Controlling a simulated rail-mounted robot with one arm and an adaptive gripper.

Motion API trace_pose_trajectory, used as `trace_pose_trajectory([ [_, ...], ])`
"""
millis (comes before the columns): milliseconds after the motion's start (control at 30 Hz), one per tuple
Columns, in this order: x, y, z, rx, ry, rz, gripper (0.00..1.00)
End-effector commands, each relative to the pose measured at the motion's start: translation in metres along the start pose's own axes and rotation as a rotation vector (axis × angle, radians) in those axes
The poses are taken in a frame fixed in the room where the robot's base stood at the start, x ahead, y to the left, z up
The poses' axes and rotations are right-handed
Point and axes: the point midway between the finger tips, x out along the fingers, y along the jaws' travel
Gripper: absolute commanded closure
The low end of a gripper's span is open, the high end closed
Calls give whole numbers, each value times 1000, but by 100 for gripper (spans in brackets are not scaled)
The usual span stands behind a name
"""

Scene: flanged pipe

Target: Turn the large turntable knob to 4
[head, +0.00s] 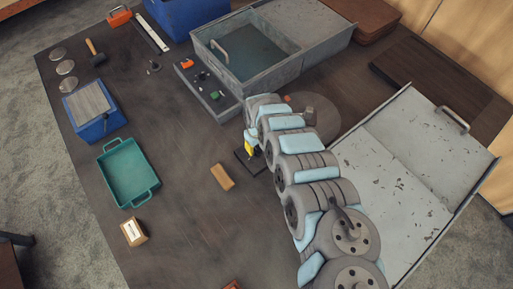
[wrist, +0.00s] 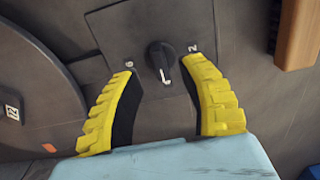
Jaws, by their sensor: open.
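A small black knob (wrist: 160,57) with a white pointer mark stands on a dark grey plate (wrist: 148,18). The pointer is toward the bottom of the wrist view. One small white numeral shows on each side of the knob; the right one looks like a 2, and the left is hard to read. No 4 is readable. My gripper (wrist: 158,68) is open, with one yellow finger on each side of the knob and gaps between. A large round turntable (wrist: 35,85) lies to the left. In the head view my gripper (head: 250,148) is over the dark plate (head: 245,165), mostly hidden.
The turntable disc (head: 325,112) lies behind my arm in the head view. A wooden block (head: 222,177) lies close by, with a green tray (head: 128,170) further left. A grey open box (head: 240,55) stands behind. The table's middle front is clear.

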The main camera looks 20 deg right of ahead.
Motion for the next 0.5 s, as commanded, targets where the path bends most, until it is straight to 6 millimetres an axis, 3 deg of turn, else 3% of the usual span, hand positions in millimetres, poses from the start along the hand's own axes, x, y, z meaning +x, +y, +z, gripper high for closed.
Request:
trace_pose_trajectory([
  [500,-49,2,-1,1,3,2,59],
])
